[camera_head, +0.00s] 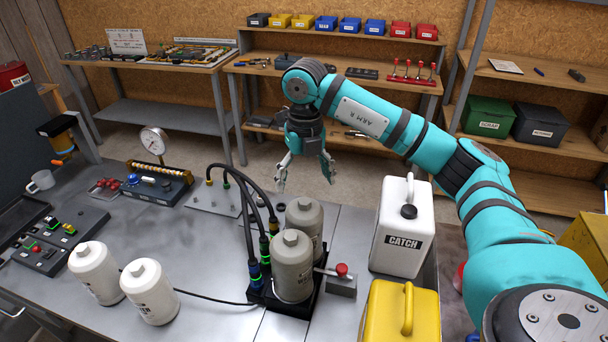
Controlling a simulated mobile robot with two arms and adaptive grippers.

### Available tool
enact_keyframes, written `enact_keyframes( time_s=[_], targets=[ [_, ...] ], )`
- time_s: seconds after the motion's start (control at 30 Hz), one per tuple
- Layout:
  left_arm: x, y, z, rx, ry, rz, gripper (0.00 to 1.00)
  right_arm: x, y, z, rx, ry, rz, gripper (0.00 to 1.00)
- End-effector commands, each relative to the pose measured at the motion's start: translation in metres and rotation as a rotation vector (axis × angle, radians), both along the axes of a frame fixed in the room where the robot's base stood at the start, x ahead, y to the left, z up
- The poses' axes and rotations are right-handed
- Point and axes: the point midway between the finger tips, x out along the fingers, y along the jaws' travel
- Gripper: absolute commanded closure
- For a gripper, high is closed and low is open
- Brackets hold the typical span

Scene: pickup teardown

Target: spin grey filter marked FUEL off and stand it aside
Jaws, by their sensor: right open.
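Two grey filters stand upright on a black base (262,296) on the metal bench, the nearer one (293,268) in front of the farther one (309,215). I cannot read a FUEL mark on either. Two off-white filters, one farther left (93,274) and one beside it (149,293), stand loose on the bench; their lettering is too small to read. My right gripper (305,182) is open and empty, fingers pointing down, above and beyond the grey filters in the picture. It touches neither. My left gripper is not in view.
Black hoses (247,212) rise beside the grey filters. A red-knobbed block (341,280) sits right of them, with a white CATCH can (401,240) and yellow can (398,318) farther right. A gauge (153,142) stands back left. Bare bench lies left of the hoses.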

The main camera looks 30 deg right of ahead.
Motion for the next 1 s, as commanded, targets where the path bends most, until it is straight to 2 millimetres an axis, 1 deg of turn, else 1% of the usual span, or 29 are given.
enact_keyframes(
  time_s=[0.03, 0.3, 0.5, 0.63, 0.9, 1.0],
  targets=[
    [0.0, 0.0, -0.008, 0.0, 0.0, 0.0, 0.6, 0.0, 0.0, -0.01, -0.001, 0.001, 0.001, 0.12],
    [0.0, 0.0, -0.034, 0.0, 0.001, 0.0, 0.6, -0.001, 0.0, -0.048, 0.0, 0.002, 0.002, 0.12],
    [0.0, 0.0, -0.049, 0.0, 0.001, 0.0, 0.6, -0.001, 0.0, -0.069, -0.001, 0.001, 0.003, 0.12],
    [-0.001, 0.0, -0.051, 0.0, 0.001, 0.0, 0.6, 0.0, 0.0, -0.074, -0.001, 0.001, 0.003, 0.12],
    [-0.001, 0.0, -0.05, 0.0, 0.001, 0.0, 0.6, 0.0, 0.0, -0.074, -0.001, 0.001, 0.003, 0.12],
    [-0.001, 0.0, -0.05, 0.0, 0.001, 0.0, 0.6, 0.0, 0.0, -0.074, -0.001, 0.001, 0.003, 0.25]
  ],
)
